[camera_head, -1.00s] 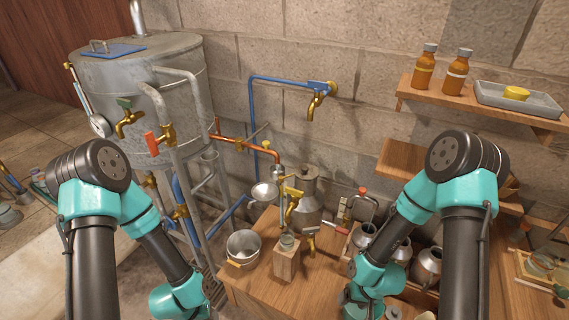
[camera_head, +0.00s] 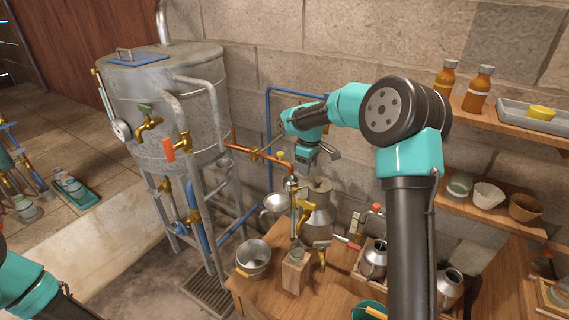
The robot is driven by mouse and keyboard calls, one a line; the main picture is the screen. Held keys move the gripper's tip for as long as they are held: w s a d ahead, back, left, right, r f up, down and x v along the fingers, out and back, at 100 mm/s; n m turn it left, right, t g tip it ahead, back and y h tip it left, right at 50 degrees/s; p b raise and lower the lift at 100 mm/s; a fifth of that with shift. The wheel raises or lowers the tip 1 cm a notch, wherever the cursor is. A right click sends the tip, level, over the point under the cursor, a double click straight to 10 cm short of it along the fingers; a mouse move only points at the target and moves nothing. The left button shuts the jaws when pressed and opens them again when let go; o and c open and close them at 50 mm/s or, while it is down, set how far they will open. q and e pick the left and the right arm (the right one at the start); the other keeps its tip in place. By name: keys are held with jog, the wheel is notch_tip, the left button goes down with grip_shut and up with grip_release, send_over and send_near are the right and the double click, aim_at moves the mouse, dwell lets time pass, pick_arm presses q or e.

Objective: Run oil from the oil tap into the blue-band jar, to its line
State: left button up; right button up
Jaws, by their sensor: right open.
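A small glass jar (camera_head: 297,254) stands upright on a wooden block (camera_head: 296,275) on the bench. It is too small to tell a blue band, a line or any oil in it. A brass tap (camera_head: 304,211) on the thin upright vessel is above the jar, and a lower brass tap (camera_head: 321,248) is just right of the jar. I cannot tell from the picture which is the oil tap. My right gripper (camera_head: 319,161) is open and empty, above and behind the taps, near the wall. My left gripper is out of view; only part of my left arm shows at lower left.
A metal bucket (camera_head: 253,259) stands left of the block. A funnel (camera_head: 275,203) and a grey can (camera_head: 320,209) are close to the taps. The big still (camera_head: 170,100) is at left, with a copper pipe (camera_head: 252,152) running right. Metal jugs (camera_head: 374,258) stand at right.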

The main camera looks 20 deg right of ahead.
aim_at(305, 202)
jog(key=shift+r, duration=0.35)
jog(key=shift+f, duration=0.1)
notch_tip(305, 202, down, 17)
jog(key=shift+f, duration=0.15)
dwell(0.7)
jog(key=shift+w, duration=0.1)
grip_shut()
